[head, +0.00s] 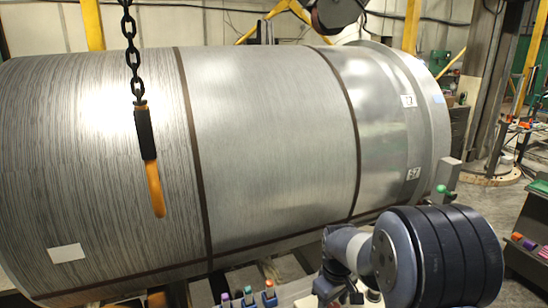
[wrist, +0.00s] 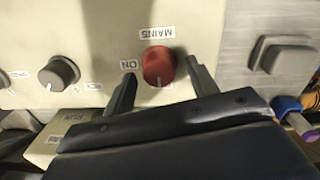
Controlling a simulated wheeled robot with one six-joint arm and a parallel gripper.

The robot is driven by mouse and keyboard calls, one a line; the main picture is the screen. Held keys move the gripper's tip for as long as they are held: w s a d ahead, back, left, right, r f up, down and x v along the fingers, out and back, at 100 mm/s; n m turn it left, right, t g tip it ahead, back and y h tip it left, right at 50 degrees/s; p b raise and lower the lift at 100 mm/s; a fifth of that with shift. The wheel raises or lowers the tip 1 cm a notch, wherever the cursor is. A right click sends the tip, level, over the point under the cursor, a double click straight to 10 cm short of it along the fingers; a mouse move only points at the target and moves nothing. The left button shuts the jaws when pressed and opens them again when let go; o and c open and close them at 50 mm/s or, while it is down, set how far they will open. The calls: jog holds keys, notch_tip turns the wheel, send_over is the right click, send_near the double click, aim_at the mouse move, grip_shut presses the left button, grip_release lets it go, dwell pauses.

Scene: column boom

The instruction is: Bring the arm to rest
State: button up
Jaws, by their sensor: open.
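In the wrist view my gripper (wrist: 161,68) is open, with one dark finger on each side of a red round knob (wrist: 158,66). A small gap shows between the knob and each finger. The knob sits on a cream panel (wrist: 225,35) with labels reading MAINS and ON, seen upside down. In the head view my grey and black arm (head: 345,250) fills the lower right. My gripper and the red knob cannot be made out there.
A huge banded metal drum (head: 270,140) fills the head view. A chain (head: 132,50) with an orange-tipped end hangs before it. The wrist view shows a grey knob (wrist: 60,72) at left, a grey block (wrist: 270,57) and a blue-and-purple object (wrist: 290,110) at right.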

jog(key=shift+f, duration=0.4)
